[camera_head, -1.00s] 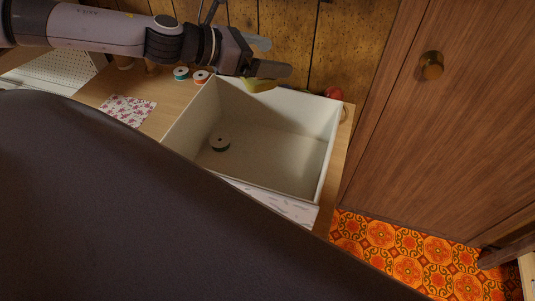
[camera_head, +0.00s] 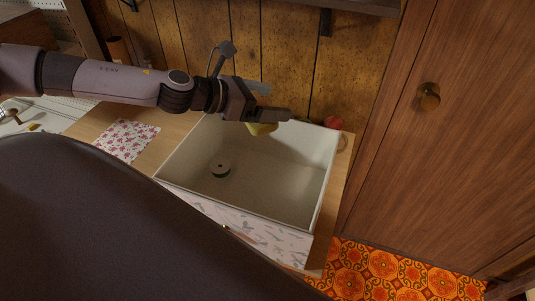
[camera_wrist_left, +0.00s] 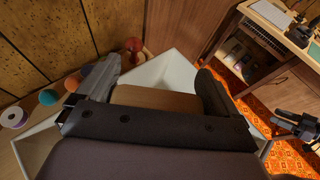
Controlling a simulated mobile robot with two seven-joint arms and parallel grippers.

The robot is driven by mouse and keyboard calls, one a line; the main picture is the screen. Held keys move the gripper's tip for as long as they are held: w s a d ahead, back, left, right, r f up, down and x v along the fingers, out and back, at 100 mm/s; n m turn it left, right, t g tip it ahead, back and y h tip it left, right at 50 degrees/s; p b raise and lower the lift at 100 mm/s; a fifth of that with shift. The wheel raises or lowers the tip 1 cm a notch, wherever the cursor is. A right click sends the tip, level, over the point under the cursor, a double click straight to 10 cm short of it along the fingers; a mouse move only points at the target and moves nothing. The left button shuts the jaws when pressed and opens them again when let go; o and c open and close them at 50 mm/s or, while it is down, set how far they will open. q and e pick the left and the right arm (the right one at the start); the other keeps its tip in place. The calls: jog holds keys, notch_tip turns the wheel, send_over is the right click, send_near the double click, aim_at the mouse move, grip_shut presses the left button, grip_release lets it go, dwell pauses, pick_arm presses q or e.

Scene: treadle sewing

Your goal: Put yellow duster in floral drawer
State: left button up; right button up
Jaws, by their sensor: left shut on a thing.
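The floral drawer is an open white box with a flower-patterned front (camera_head: 262,236); it stands pulled out on the wooden top. My left gripper (camera_head: 270,106) is at the drawer's back rim and is shut on the yellow duster (camera_head: 262,128). The duster hangs below the fingers, overlapping the inside of the back wall in the head view.
A floral cloth (camera_head: 127,139) lies to the left. A wooden cabinet door (camera_head: 450,150) stands to the right.

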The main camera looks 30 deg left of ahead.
pick_arm(q)
notch_tip(320, 180, down, 13)
jog(key=b, duration=0.1)
dwell(1.4)
jog(key=shift+d+f, duration=0.1)
jog(key=shift+f, duration=0.05)
jog(key=shift+f+b, duration=1.5)
jog(key=shift+f, duration=0.15)
